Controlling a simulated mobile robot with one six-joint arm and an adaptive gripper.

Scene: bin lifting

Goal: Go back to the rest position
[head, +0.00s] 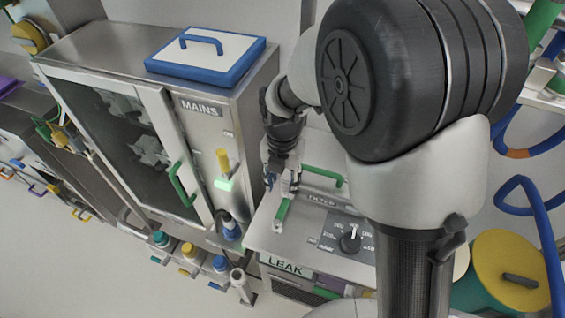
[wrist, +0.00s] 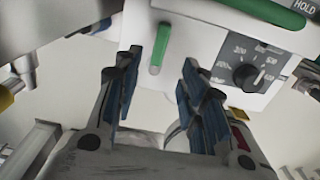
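My gripper (wrist: 162,70) is open and empty in the wrist view, its two blue-padded fingers apart. A short green handle (wrist: 159,48) on a white panel shows between the fingertips; I cannot tell how far beyond them it is. In the head view my gripper (head: 283,168) hangs above the left end of the metal unit (head: 262,240) marked LEAK, close to its green handles (head: 283,211). My own arm covers the right middle of the head view and hides part of this unit.
A MAINS cabinet (head: 218,132) with a glass door and green handle (head: 181,184) stands just left of my gripper. A blue-rimmed lid (head: 207,62) lies on top. A dial (head: 351,239) is on the unit. A yellow-lidded bin (head: 511,268) and blue hoses (head: 541,225) are at right.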

